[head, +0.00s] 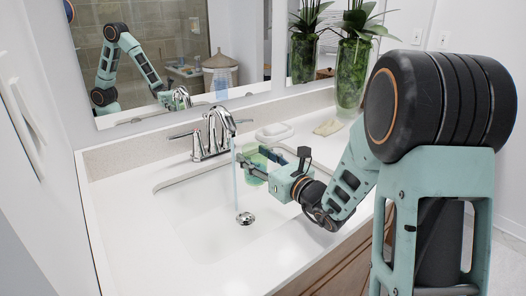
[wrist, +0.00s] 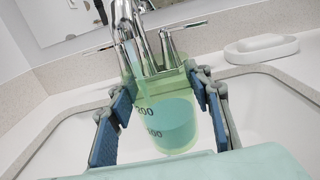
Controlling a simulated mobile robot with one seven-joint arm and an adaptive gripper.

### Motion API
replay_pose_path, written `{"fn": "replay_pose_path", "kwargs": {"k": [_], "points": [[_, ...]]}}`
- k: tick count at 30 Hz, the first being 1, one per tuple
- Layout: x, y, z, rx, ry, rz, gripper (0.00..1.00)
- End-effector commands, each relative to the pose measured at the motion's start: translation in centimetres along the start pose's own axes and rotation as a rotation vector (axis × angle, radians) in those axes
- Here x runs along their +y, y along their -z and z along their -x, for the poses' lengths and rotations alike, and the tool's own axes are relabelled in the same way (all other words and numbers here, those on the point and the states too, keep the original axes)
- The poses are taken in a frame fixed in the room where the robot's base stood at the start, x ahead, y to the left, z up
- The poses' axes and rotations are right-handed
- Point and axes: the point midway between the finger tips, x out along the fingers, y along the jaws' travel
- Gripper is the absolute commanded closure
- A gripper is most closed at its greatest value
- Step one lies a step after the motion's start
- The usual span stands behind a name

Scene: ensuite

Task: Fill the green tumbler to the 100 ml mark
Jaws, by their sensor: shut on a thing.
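The translucent green tumbler (head: 252,158) is held over the sink basin, just right of the running water. In the wrist view the tumbler (wrist: 172,90) stands between my fingers, with marks 200 and 100 facing me. Bluish water (wrist: 176,124) lies in its lower part, its surface seemingly above the 100 label. My gripper (head: 262,165) is shut on the tumbler; its blue finger pads flank it in the wrist view (wrist: 160,110). The chrome faucet (head: 216,132) is running. Its thin blue stream (head: 235,175) falls beside the tumbler towards the drain (head: 245,218).
The white basin (head: 195,215) is open below and left of the tumbler. A plant in a glass vase (head: 352,75) stands at the back right. The mirror (head: 160,60) is behind the faucet.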

Motion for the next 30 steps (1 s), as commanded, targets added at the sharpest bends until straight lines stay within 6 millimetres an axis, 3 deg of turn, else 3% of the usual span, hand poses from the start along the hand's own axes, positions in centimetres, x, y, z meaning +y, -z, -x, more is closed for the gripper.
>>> {"fn": "replay_pose_path", "kwargs": {"k": [4,14,30], "points": [[-1.1,0.0,1.8,-0.001,0.002,0.0,0.82],[-1.2,-0.1,2.1,-0.001,0.0,0.0,0.82],[-1.9,-4.8,3.5,-0.001,0.0,0.001,0.82]]}}
